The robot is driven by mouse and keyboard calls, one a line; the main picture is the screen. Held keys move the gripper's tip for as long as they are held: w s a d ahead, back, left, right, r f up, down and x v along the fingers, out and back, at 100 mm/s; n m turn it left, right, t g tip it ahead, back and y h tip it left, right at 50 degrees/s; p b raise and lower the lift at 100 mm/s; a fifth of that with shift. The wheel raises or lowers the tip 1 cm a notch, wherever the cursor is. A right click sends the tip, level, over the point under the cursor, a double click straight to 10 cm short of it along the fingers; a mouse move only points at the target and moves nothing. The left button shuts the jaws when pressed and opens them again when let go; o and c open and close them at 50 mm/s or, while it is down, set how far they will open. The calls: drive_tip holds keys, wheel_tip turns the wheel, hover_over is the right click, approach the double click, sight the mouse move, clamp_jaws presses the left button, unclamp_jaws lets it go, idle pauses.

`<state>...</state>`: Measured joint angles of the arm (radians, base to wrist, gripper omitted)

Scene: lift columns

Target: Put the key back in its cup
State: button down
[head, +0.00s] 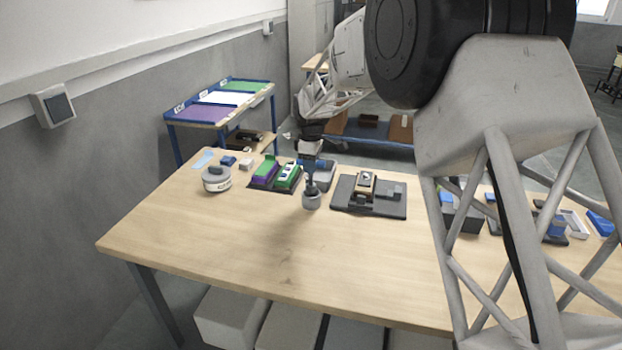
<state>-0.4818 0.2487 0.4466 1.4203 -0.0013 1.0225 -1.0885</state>
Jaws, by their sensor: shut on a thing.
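My gripper (310,163) points down above the back middle of the table. It is shut on a dark blue upright piece, which I take to be the key (311,181). Right below it stands a small grey round cup (311,202). The key's lower end is at the cup's mouth. I cannot tell from this view whether it is inside the cup or just in front of or above it. The fingertips are small and partly blend with the key.
A round labelled grey container (216,180) stands at left. A purple and green fixture (277,175) is left of the cup, and a dark plate with a device (368,196) is right. A grey box (322,176) stands close behind. The table's front (270,255) is clear.

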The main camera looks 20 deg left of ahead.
sight(311, 184)
drive_tip(key=shift+f, duration=2.5)
drive_tip(key=shift+f, duration=0.1)
drive_tip(key=c, duration=0.9)
unclamp_jaws()
wheel_tip(311, 184, up, 12)
drive_tip(key=shift+r, duration=0.1)
